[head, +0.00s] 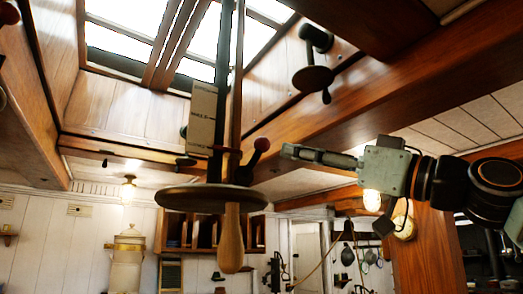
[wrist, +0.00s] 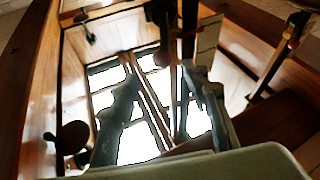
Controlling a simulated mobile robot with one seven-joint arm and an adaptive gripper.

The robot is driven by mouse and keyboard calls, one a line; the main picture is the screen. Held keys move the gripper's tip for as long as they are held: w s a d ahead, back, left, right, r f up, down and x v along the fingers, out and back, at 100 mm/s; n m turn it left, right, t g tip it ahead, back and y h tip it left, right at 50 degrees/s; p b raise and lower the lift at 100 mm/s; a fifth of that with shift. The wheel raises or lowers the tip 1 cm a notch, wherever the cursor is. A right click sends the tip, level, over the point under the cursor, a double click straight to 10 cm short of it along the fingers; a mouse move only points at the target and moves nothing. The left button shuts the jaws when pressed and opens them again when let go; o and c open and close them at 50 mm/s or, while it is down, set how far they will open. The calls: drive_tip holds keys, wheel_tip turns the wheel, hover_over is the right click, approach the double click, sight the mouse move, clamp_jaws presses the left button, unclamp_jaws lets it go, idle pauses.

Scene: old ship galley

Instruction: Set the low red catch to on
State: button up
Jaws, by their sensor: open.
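A dark red ball knob (head: 262,144) on a short lever shows in the head view, beside the hanging post and above the round wooden disc. It looks like the red catch, but I cannot read its setting. My gripper (head: 290,151) points left, with its tips a little right of the knob and apparently apart from it; the depth between them is unclear. In the wrist view my gripper (wrist: 165,90) has its two fingers spread, with nothing held between them. I cannot make out the red knob surely in the wrist view.
The round wooden disc (head: 210,198) with a wooden handle (head: 231,240) hangs below the post. A pale labelled plate (head: 202,118) is on the post. A dark round fitting (head: 313,79) is on the skylight wall. A heavy wooden beam (head: 400,85) runs above my arm.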

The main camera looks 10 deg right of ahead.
sight(269, 146)
drive_tip(key=p+x, duration=0.2)
drive_tip(key=x, duration=0.7)
drive_tip(key=shift+s+a+p, duration=0.1)
drive_tip(key=shift+s+p, duration=0.05)
drive_tip(key=shift+p, duration=0.25)
drive_tip(key=shift+w+a+r, duration=0.2)
drive_tip(key=shift+w+a, duration=0.15)
drive_tip(key=shift+w, duration=0.15)
drive_tip(key=shift+c, duration=0.6)
clamp_jaws()
